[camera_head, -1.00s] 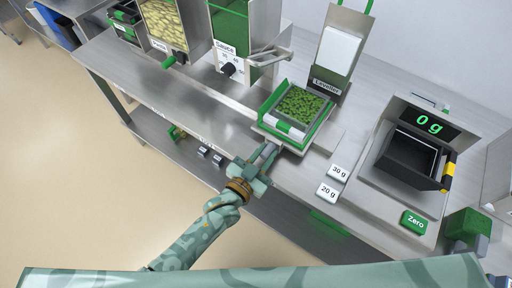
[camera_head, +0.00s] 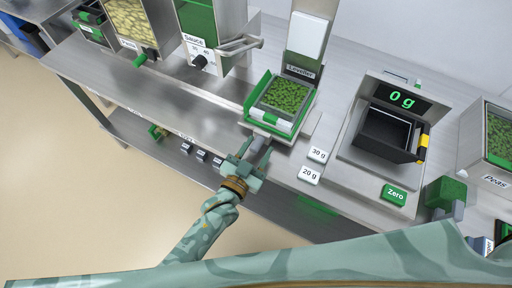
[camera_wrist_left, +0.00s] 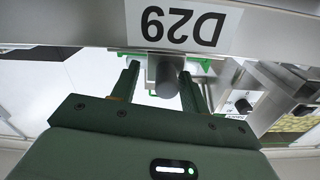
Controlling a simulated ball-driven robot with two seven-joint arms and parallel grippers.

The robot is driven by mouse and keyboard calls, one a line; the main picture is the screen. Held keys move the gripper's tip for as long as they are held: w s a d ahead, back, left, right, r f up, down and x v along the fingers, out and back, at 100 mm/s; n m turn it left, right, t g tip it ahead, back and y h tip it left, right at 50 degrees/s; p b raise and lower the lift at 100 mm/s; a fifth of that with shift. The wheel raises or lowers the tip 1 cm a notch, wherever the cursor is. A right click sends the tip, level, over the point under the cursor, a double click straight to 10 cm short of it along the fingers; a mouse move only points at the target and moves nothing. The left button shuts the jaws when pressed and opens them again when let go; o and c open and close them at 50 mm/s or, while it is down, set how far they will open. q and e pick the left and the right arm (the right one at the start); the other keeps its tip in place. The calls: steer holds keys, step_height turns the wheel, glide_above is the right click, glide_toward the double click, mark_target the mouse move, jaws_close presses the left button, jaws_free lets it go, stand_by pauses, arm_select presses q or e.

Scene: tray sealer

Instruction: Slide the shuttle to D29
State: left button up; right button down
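The shuttle (camera_head: 303,100) is a green carrier on the steel bench in front of the leveller (camera_head: 304,55). It holds a tray filled with green peas (camera_head: 284,96). My left gripper (camera_head: 257,146) is at the bench's front edge, just in front of the shuttle. In the left wrist view its two fingers (camera_wrist_left: 160,88) stand apart on either side of a grey round knob (camera_wrist_left: 165,74), with a visible gap at the left. The D29 label (camera_wrist_left: 180,27) shows upside down right beside this knob. My right gripper is out of view.
A scale (camera_head: 352,140) reading 0 g, with a black bin (camera_head: 385,135), stands to the right. Two weight blocks marked 30 g (camera_head: 318,154) and 20 g (camera_head: 309,174) lie between. A sauce dispenser (camera_head: 215,40) stands to the left. More labels run along the lower shelf.

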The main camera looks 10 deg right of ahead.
arm_select(q)
steer(key=shift+w+a, duration=0.1)
steer(key=shift+s+a, duration=0.2)
steer(key=shift+s, duration=0.1)
steer(key=p+v, duration=0.3)
steer(key=v, duration=1.2)
steer(key=shift+s, duration=0.3)
steer(key=shift+a, duration=0.1)
